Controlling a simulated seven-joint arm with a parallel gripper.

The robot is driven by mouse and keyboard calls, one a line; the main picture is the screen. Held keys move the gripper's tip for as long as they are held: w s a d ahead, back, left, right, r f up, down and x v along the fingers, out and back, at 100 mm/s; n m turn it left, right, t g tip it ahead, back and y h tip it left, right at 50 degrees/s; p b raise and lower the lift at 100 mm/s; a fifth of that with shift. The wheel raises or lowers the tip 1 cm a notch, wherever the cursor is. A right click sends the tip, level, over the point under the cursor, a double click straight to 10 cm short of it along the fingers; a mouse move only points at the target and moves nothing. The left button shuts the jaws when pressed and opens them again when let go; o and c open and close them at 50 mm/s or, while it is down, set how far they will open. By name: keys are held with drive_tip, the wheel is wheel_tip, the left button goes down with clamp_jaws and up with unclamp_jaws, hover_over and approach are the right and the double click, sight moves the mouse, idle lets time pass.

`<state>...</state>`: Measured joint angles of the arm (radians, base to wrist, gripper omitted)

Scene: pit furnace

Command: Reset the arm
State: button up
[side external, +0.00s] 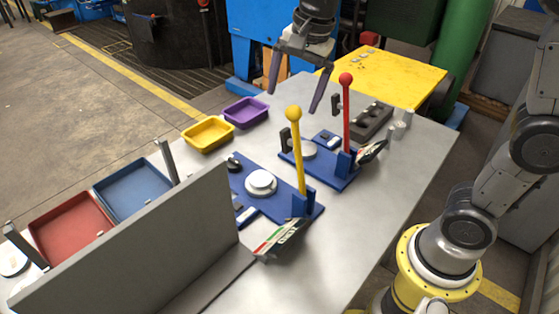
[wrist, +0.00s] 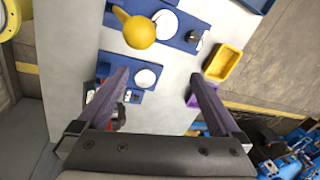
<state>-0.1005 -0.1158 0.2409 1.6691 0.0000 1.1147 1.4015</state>
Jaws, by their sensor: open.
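My gripper (side external: 295,92) is open and empty, high above the far part of the grey table. Its two dark fingers also show spread apart in the wrist view (wrist: 160,82). Below and near it, a lever with a red knob (side external: 346,79) stands upright on a blue base. A lever with a yellow knob (side external: 293,113) stands on a second blue base, nearer the camera. The yellow knob also shows in the wrist view (wrist: 139,31), beyond the fingertips. In that view the red lever is mostly hidden behind the left finger.
A yellow tray (side external: 208,146) and a purple tray (side external: 246,124) sit at the table's far left edge. Blue (side external: 132,203) and red (side external: 73,238) trays lie behind a tall grey panel (side external: 150,245). A dark block with holes (side external: 372,121) stands right of the red lever.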

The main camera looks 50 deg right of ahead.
drive_tip(key=s+d+r+n+t, duration=0.25)
drive_tip(key=s+n, duration=0.35)
drive_tip(key=s, duration=0.8)
drive_tip(key=s+d+f+n, duration=0.1)
drive_tip(key=s+f+n, duration=0.5)
drive_tip(key=n, duration=0.2)
drive_tip(key=shift+s+f+n, duration=0.25)
drive_tip(key=shift+f+n, duration=0.05)
drive_tip(key=shift+n, duration=0.1)
drive_tip(key=shift+d+t, duration=0.1)
drive_tip(key=shift+t, duration=0.15)
